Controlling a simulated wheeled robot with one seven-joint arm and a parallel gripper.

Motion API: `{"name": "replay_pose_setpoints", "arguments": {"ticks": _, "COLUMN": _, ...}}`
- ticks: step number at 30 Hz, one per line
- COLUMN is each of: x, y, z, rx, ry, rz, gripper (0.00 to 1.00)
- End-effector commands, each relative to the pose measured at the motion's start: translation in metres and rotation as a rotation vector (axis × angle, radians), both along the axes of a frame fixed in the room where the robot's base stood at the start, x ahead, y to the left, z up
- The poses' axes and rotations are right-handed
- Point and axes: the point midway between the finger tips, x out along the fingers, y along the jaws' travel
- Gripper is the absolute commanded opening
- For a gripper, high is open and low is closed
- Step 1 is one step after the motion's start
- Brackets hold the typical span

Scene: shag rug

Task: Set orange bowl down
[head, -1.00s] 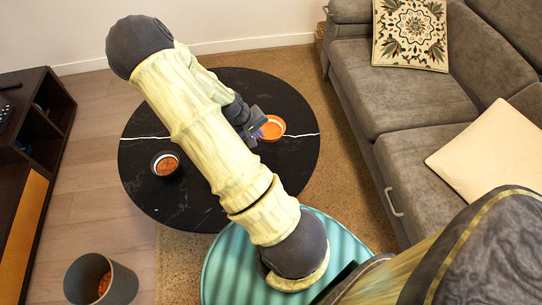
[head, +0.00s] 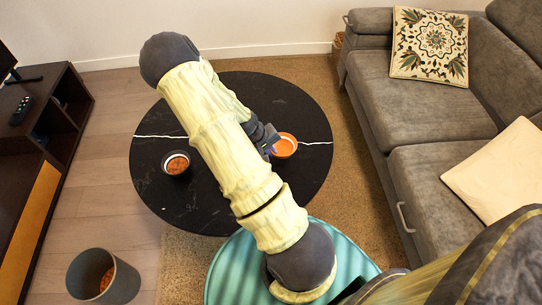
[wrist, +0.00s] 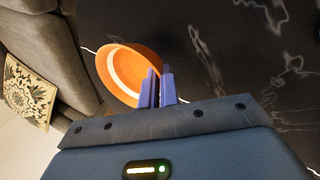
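The orange bowl (head: 285,145) shows over the right part of the round black table (head: 240,95), beside my gripper (head: 268,149). In the wrist view the bowl (wrist: 124,72) is tilted in the picture, with a pale ring inside. My purple gripper fingers (wrist: 160,88) are close together on its near right rim, pinching it. Whether the bowl's base touches the tabletop cannot be told. My arm hides part of the table's middle.
A small dark bowl with orange-brown contents (head: 175,163) stands on the table's left. A grey bin (head: 103,277) is on the floor at lower left, a grey sofa (head: 425,110) at right, a dark cabinet (head: 45,150) at left. The table's far part is clear.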

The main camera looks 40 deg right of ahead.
Motion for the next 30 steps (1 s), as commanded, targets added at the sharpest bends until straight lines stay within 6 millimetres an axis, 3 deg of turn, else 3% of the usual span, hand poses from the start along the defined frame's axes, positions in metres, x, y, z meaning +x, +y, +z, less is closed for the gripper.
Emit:
{"name": "replay_pose_setpoints", "arguments": {"ticks": 9, "x": 0.000, "y": 0.000, "z": -0.036, "rx": 0.000, "ry": 0.001, "rz": 0.000, "gripper": 0.00}}
{"name": "replay_pose_setpoints", "arguments": {"ticks": 23, "x": 0.000, "y": 0.000, "z": -0.041, "rx": -0.001, "ry": 0.000, "rz": 0.001, "gripper": 0.00}}
{"name": "replay_pose_setpoints", "arguments": {"ticks": 27, "x": 0.000, "y": 0.001, "z": -0.041, "rx": 0.000, "ry": 0.000, "rz": 0.002, "gripper": 0.25}}
{"name": "replay_pose_setpoints", "arguments": {"ticks": 30, "x": 0.000, "y": 0.001, "z": -0.041, "rx": 0.000, "ry": 0.000, "rz": 0.002, "gripper": 0.25}}
